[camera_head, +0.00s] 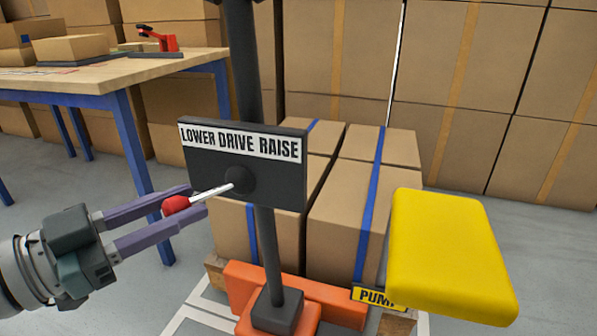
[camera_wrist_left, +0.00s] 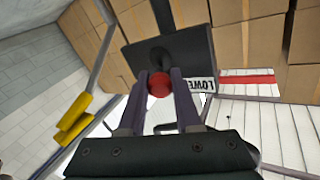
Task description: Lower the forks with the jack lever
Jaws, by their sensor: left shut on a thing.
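The jack lever is a thin metal rod with a red knob (camera_head: 176,205), coming out of a dark panel (camera_head: 243,160) labelled LOWER DRIVE RAISE. The rod points left, toward the LOWER side. My left gripper (camera_head: 192,202) is shut on the red knob, with its two purple fingers on either side of it. In the left wrist view the red knob (camera_wrist_left: 159,85) sits between the fingers in front of the panel (camera_wrist_left: 168,54). The orange pallet jack base (camera_head: 262,285) shows below the panel. The forks are hidden under the load. My right gripper is not in view.
Taped cartons (camera_head: 345,215) stand on a wooden pallet behind the panel. A yellow pedal (camera_head: 448,255) beside a PUMP label is at the right. A wooden table (camera_head: 110,68) with blue legs stands at the left. Stacked boxes fill the back.

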